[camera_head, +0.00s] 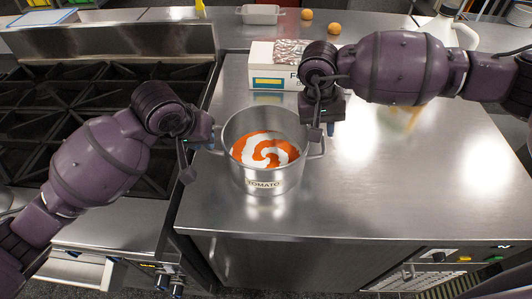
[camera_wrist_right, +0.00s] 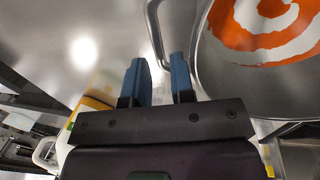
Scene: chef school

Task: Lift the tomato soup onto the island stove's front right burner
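The tomato soup is a steel pot (camera_head: 262,183) labelled "TOMATO", with an orange and white swirl inside. It stands upright on the steel counter, right of the stove (camera_head: 95,105) with black grates. My left gripper (camera_head: 200,155) is at the pot's left handle, its fingers apart. My right gripper (camera_head: 322,135) is at the right handle (camera_head: 318,150). In the right wrist view the open fingers (camera_wrist_right: 160,80) have the end of the handle loop (camera_wrist_right: 154,32) at the gap between them, and the pot (camera_wrist_right: 215,75) is close on the right. Whether either gripper touches a handle is unclear.
A white box (camera_head: 272,78) stands behind the pot. Two orange round items (camera_head: 334,30) and a pale tray (camera_head: 260,14) are farther back. The counter (camera_head: 420,190) to the right is mostly clear. My left arm covers part of the stove's front right area.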

